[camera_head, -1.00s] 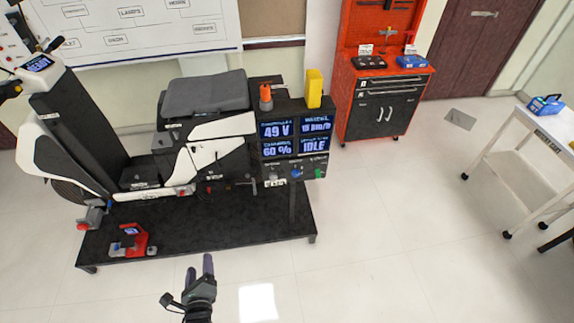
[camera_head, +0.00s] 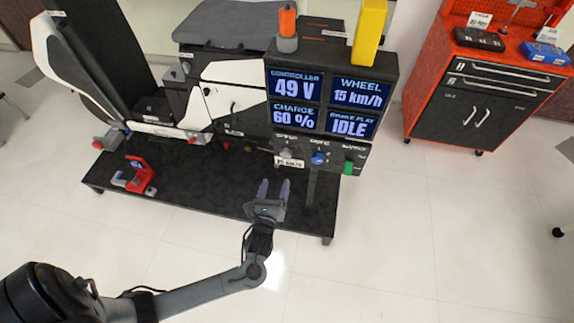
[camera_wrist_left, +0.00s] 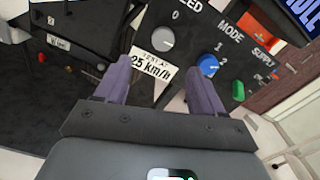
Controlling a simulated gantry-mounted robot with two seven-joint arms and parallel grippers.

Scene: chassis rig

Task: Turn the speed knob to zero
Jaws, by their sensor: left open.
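The speed knob (camera_head: 286,153) is a round grey knob on the black control panel below the display screens. In the left wrist view the grey knob (camera_wrist_left: 160,39) sits under the lettering "EED" and a "0" mark, above a white label (camera_wrist_left: 152,67) reading "25 km/h". My left gripper (camera_head: 273,188) is open and empty, below and in front of the panel, fingers pointing up toward it. In the left wrist view its two purple fingers (camera_wrist_left: 160,82) stand apart below the knob, not touching it. My right gripper is not in view.
A blue mode knob (camera_head: 319,158) and a green supply switch (camera_head: 348,168) sit right of the speed knob. The screens (camera_head: 325,103) read 49 V, 15 km/h, 60 % and IDLE. A red clamp-like tool (camera_head: 136,176) lies on the black platform (camera_head: 205,195).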

